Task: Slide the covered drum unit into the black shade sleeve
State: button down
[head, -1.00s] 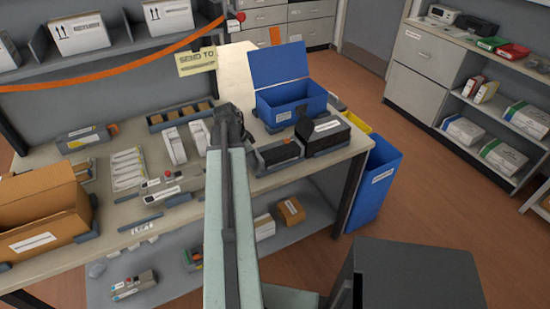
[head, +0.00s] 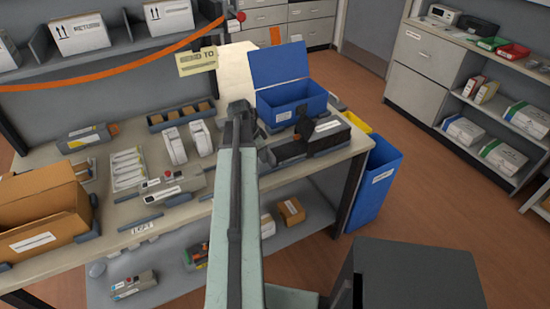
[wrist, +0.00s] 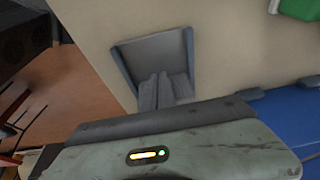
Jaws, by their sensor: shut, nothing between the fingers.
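The black shade sleeve (head: 332,128), a dark box with a white label on top, stands near the right end of the bench. The covered drum unit, a long dark piece (head: 284,152), lies in line with it to its left. My gripper (head: 307,133) is over the place where the two meet and hides part of both, so I cannot tell how far the drum unit is inside. In the wrist view my gripper (wrist: 165,88) is shut and empty, in front of a grey open-sided holder (wrist: 150,50) on the beige bench top.
An open blue box (head: 290,103) stands just behind the sleeve. A blue bin (head: 375,180) stands on the floor off the bench's right end. White cartridges, a grey unit and a cardboard box (head: 40,215) fill the left of the bench.

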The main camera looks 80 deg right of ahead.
aim_at(288, 145)
jog(key=shift+s+d, duration=1.45)
jog(key=shift+s, duration=0.35)
jog(key=shift+s+d, duration=1.45)
jog(key=shift+s, duration=0.35)
jog(key=shift+s+d, duration=1.45)
jog(key=shift+s, duration=0.35)
jog(key=shift+s+d, duration=0.5)
jog(key=shift+s, duration=0.1)
jog(key=shift+w, duration=0.1)
jog(key=shift+w+a, duration=1.3)
jog(key=shift+w, duration=0.2)
notch_tip(288, 145, up, 8)
jog(key=p, duration=0.8)
jog(key=shift+r, duration=0.15)
